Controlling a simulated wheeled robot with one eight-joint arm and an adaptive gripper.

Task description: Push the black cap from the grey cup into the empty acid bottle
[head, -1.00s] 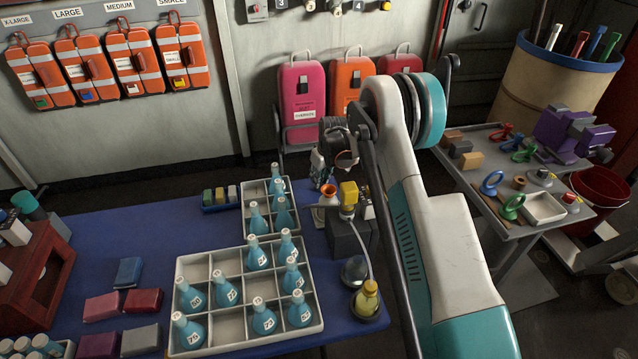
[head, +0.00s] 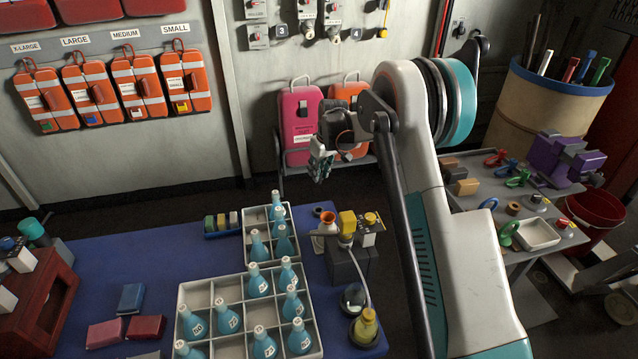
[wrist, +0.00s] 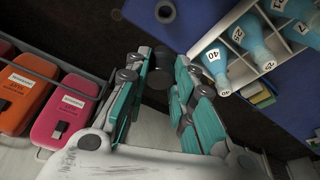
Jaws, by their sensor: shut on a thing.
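My gripper (head: 321,162) hangs in front of the pink case, above the far edge of the blue table. In the wrist view my gripper (wrist: 164,92) has its teal-padded fingers closed around a small dark cylinder, the black cap (wrist: 159,78), near the fingertips. The cap cannot be made out in the head view. I cannot tell which vessel is the empty acid bottle.
White racks (head: 240,262) of numbered blue bottles stand on the blue table (head: 110,262). Beside them are a flask with an orange rim (head: 327,222) and a yellow flask (head: 366,326). Pink (head: 298,125) and orange cases stand behind my gripper. A tool cart (head: 520,225) is right.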

